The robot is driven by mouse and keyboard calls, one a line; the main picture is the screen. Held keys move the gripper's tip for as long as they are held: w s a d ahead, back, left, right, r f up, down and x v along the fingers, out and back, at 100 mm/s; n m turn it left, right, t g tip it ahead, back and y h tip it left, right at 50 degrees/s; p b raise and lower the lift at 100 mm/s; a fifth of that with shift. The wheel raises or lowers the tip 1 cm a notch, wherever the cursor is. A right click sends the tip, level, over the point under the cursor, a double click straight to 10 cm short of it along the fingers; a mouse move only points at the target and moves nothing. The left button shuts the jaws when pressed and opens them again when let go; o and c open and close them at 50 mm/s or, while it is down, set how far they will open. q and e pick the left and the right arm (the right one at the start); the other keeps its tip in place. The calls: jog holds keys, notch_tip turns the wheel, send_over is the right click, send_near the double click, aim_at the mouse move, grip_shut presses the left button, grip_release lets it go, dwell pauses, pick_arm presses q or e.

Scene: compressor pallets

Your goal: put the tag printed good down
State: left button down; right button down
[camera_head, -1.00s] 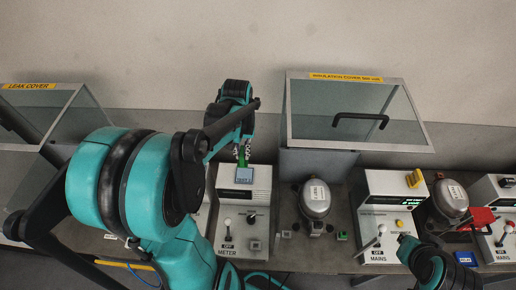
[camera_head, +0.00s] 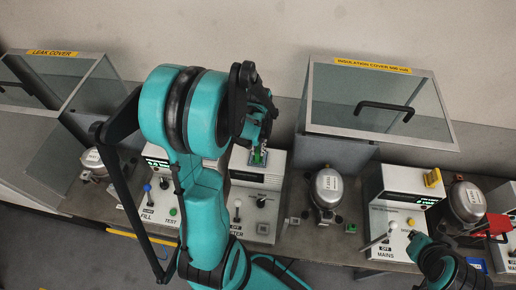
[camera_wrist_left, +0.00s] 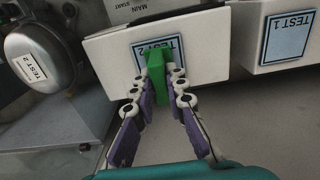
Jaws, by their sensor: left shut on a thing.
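My left gripper (camera_head: 260,150) is shut on a small green block, the tag (camera_wrist_left: 157,77), which shows between its fingers in the left wrist view. The tag is in front of a pale blue TEST 2 plate (camera_wrist_left: 168,45) on a white box. I cannot tell whether it touches the plate. In the head view the tag is a small green patch (camera_head: 258,158) on top of the METER box (camera_head: 255,205). The print on the tag cannot be read. My right gripper (camera_head: 424,246) is at the lower right; its fingers are not clear.
A compressor (camera_head: 327,188) stands right of the METER box, with the insulation cover (camera_head: 380,100) behind it. The MAINS box (camera_head: 398,210) stands further right. A second plate, TEST 1 (camera_wrist_left: 286,38), is to the right in the left wrist view.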

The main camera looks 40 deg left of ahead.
aim_at(258, 148)
pick_arm(q)
jog(key=shift+f, duration=0.2)
jog(key=c, duration=1.5)
grip_release()
jog(key=shift+c, duration=0.2)
jog(key=shift+r, duration=0.15)
jog(key=shift+r, duration=0.25)
notch_tip(258, 148, up, 11)
jog(key=p, duration=0.2)
jog(key=s+d+r+m+t, duration=0.2)
jog(key=d+m+t, duration=0.1)
jog(key=d, duration=0.5)
jog(key=s+d+r+m+t, duration=0.2)
jog(key=d+r+t, duration=0.1)
jog(key=d, duration=0.4)
jog(key=shift+s+d+r+m+t, duration=0.3)
jog(key=shift+d+m+t, duration=0.1)
jog(key=shift+t, duration=0.2)
